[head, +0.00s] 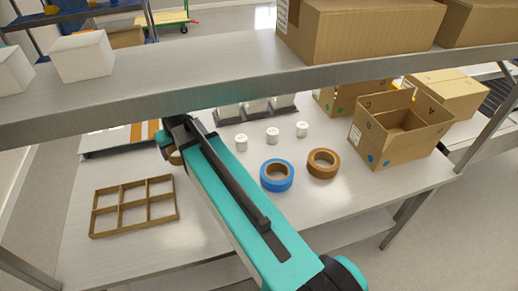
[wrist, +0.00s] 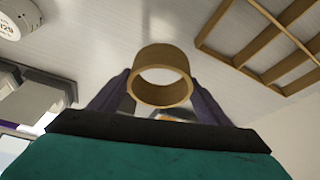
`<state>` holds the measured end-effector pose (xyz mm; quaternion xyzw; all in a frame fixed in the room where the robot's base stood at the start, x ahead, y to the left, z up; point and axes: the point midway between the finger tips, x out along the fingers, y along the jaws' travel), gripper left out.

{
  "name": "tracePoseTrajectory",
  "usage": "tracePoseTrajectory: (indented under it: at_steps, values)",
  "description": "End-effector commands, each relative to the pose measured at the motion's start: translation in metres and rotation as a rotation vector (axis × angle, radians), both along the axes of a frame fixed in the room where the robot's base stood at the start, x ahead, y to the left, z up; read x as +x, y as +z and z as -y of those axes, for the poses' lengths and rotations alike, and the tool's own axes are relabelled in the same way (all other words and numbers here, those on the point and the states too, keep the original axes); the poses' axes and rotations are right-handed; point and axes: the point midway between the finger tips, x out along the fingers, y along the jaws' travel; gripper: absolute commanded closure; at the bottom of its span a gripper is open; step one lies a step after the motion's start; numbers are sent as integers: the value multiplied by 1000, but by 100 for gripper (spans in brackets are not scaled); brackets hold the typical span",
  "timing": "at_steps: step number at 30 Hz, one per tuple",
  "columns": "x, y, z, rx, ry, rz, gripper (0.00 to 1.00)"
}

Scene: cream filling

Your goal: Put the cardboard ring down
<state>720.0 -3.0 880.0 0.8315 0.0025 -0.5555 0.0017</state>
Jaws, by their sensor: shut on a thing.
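The cardboard ring (wrist: 162,55) is a short tan tube. In the wrist view it sits between the two dark fingers of my gripper (wrist: 160,84), which is shut on it, one finger on each side. Its open end faces the wrist camera. In the head view a small part of the ring (head: 175,158) shows at the end of my teal arm, beside my gripper (head: 172,143); the arm hides much of that spot. I cannot tell whether the ring touches the table or hangs a little above it.
A wooden divider frame (head: 133,206) with several compartments lies on the table (head: 110,262) at left. Blue tape (head: 277,188), brown tape (head: 338,163) and small white jars (head: 272,135) stand at right, near an open box (head: 390,146). A shelf (head: 210,75) spans above.

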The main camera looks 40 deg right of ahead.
Motion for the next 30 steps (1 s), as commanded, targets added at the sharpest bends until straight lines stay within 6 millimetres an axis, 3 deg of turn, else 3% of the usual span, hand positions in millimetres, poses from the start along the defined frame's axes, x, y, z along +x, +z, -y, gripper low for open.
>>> tracePoseTrajectory:
  at_steps: [8, 19, 30]
  values:
    - [6, 3, 46, 0, -35, -2, 54]
    - [7, 10, 156, 1, -105, -9, 54]
    - [-12, 20, 267, 1, -170, -11, 54]
